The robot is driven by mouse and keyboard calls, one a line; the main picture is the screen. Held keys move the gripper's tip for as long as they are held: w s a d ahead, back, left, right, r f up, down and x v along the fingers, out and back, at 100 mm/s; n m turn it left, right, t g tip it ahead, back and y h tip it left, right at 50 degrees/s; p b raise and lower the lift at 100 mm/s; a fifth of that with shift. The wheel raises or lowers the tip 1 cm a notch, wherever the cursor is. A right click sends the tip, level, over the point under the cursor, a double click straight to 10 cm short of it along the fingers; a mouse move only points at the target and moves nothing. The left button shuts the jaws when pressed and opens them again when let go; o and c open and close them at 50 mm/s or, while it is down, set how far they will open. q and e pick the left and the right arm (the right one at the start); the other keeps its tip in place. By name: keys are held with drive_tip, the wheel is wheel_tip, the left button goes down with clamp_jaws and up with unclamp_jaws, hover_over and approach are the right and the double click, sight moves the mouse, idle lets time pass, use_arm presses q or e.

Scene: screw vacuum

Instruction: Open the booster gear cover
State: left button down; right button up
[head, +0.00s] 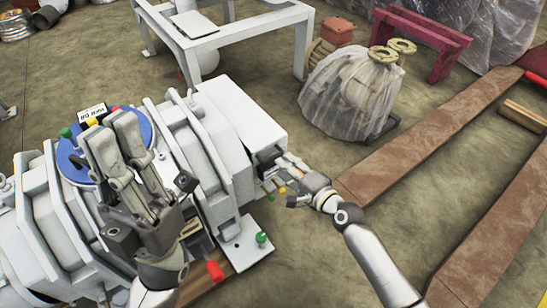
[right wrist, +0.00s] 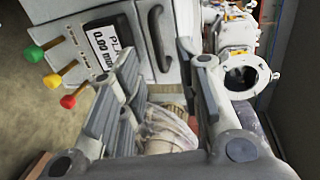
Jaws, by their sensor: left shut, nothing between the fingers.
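The white booster machine (head: 185,135) fills the left of the head view. Its box-shaped end (head: 245,110), which seems to be the gear cover, looks closed. In the right wrist view the panel (right wrist: 120,55) carries a black handle (right wrist: 158,38) and a display. My right gripper (head: 272,162) is at this end in the head view. In the right wrist view its fingers (right wrist: 160,62) are spread and the handle shows between them; contact cannot be told. My left gripper (head: 105,128) is shut and empty, in front of a blue disc (head: 66,160) on the machine.
Green, yellow and red knobs (right wrist: 53,81) stick out beside the panel. A white frame table (head: 235,22) stands behind the machine. A plastic-wrapped part (head: 350,90) and long brown beams (head: 425,140) lie to the right. Open floor (head: 310,240) lies in front of the right arm.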

sight(275, 156)
drive_tip(key=b+x, duration=0.2)
drive_tip(key=x, duration=0.4)
drive_tip(key=shift+w+a+f, duration=0.2)
drive_tip(key=shift+w, duration=0.05)
clamp_jaws()
